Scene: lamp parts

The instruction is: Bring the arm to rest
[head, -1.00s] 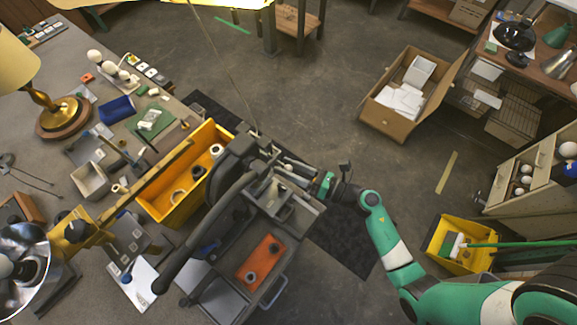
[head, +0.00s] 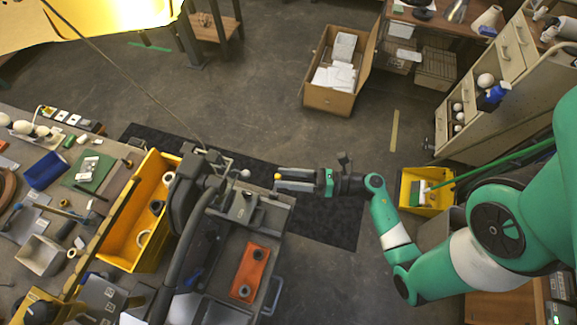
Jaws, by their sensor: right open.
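My right gripper (head: 277,181) is in the middle of the head view, at the end of the green and white right arm. Its fingers point left and stand apart, with nothing seen between them. It is close to the right edge of the grey machine (head: 225,200) with the curved dark handle; I cannot tell whether they touch. My left gripper is not in view.
An orange block (head: 250,270) with dark rings lies on the machine's tray. A yellow bin (head: 120,246) with rings stands left of it. A cardboard box (head: 329,100), a drawer cabinet (head: 478,122) and a yellow bin (head: 436,203) stand beyond. Floor between is clear.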

